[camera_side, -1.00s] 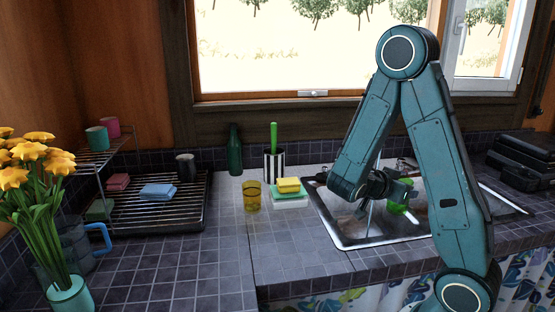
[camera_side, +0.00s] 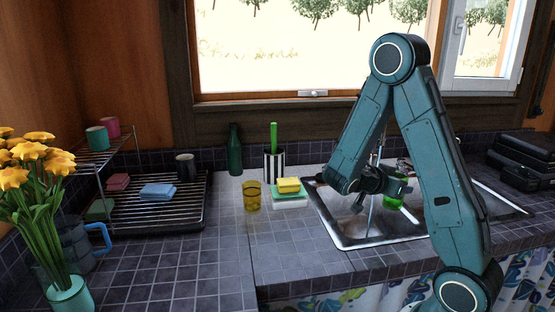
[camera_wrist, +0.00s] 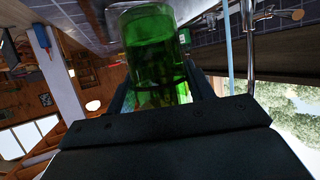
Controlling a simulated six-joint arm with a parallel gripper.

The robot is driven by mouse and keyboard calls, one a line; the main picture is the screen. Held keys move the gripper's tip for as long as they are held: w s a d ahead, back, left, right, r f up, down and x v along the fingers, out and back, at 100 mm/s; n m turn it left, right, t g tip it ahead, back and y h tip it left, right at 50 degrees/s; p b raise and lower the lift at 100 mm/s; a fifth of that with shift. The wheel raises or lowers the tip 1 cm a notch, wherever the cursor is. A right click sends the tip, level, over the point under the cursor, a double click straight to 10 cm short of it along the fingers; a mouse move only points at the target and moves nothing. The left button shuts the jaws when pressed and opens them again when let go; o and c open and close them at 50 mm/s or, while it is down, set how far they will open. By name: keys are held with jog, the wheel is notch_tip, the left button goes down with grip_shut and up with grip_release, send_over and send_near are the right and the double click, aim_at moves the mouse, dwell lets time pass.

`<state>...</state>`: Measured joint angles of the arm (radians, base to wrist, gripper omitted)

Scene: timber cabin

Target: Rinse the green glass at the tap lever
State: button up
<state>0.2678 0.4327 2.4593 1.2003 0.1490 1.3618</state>
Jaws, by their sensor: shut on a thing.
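My gripper (camera_side: 397,190) is shut on the green glass (camera_side: 392,203) and holds it above the sink (camera_side: 350,237). In the wrist view the clear green glass (camera_wrist: 152,45) sits between the fingers, its lower part hidden by the gripper. In the side view it is partly hidden and looks tilted. A thin water stream (camera_side: 369,218) falls into the sink just left of the glass. In the wrist view the stream (camera_wrist: 228,50) runs beside the glass, apart from it, with the metal tap (camera_wrist: 248,40) alongside.
A yellow glass (camera_side: 251,197), stacked sponges (camera_side: 288,187), a striped holder (camera_side: 274,166) and a dark green bottle (camera_side: 234,150) stand left of the sink. A drying rack (camera_side: 150,215) is further left. The counter's front (camera_side: 290,245) is clear.

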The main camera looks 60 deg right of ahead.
jog(key=w+d+f, duration=0.2)
jog(key=w+d, duration=0.3)
jog(key=d, duration=0.3)
jog(key=shift+w+d, duration=0.35)
jog(key=shift+w, duration=0.05)
dwell(0.6)
jog(key=shift+w, duration=0.1)
dwell(0.4)
jog(key=w+a+n+t+y, duration=0.1)
jog(key=w+a+n+t, duration=1)
jog(key=w+a, duration=0.65)
jog(key=w+a+n+t+y, duration=0.2)
jog(key=a+n+t+y, duration=0.1)
jog(key=a, duration=0.7)
jog(key=w+a+r+n+t+y, duration=0.1)
jog(key=w+a+n+t+y, duration=0.1)
jog(key=a, duration=0.9)
jog(key=n+t+y, duration=0.1)
jog(key=n+y, duration=0.1)
jog(key=shift+a+r+y, duration=0.15)
jog(key=shift+a+y, duration=0.15)
